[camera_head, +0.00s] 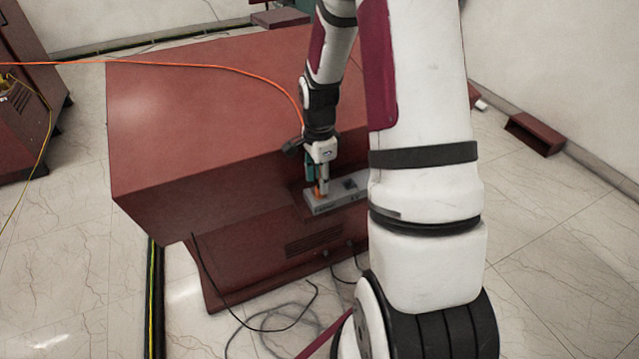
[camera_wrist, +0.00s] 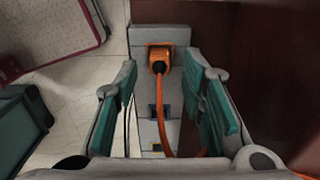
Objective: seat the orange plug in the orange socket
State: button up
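The orange plug (camera_wrist: 160,66) sits at the orange socket (camera_wrist: 148,53), at the far end of a grey socket strip (camera_wrist: 172,36) in the wrist view. Its orange cable runs back toward my wrist. The plug's body covers most of the socket, so I cannot tell how deep it is. My gripper (camera_wrist: 163,70) is open, its teal-padded fingers standing apart on either side of the plug with gaps to both. In the head view my gripper (camera_head: 318,184) points down over the left end of the strip (camera_head: 335,199), where a little orange shows.
The strip lies on a ledge of the red-brown cabinet (camera_head: 210,100), close to its upright face. Dark openings (camera_wrist: 156,112) show nearer along the strip. An orange cable (camera_head: 200,66) crosses above the cabinet top to my arm. Loose black cables (camera_head: 290,322) lie on the floor.

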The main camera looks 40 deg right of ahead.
notch_tip(320, 180, up, 10)
jog(key=s+a+r+n+t, duration=0.1)
jog(key=s+a+r+n, duration=0.6)
jog(key=a+r+n, duration=0.35)
jog(key=s+a+r+n+t, duration=0.1)
jog(key=s+a+r+n, duration=0.1)
jog(key=s+a+n, duration=0.2)
jog(key=s+a+r+n, duration=0.3)
jog(key=s+a+n, duration=0.2)
jog(key=s, duration=0.6)
jog(key=shift+s+a+r+n+t+p, duration=0.15)
jog(key=shift+s+r+n+t+p, duration=0.2)
jog(key=shift+n, duration=0.5)
jog(key=shift+w, duration=0.1)
notch_tip(320, 180, up, 7)
jog(key=t+p, duration=0.1)
jog(key=p, duration=0.4)
jog(key=shift+p, duration=0.35)
jog(key=shift+t, duration=0.25)
jog(key=shift+c, duration=0.4)
jog(key=shift+w+d, duration=0.1)
jog(key=shift+d, duration=0.1)
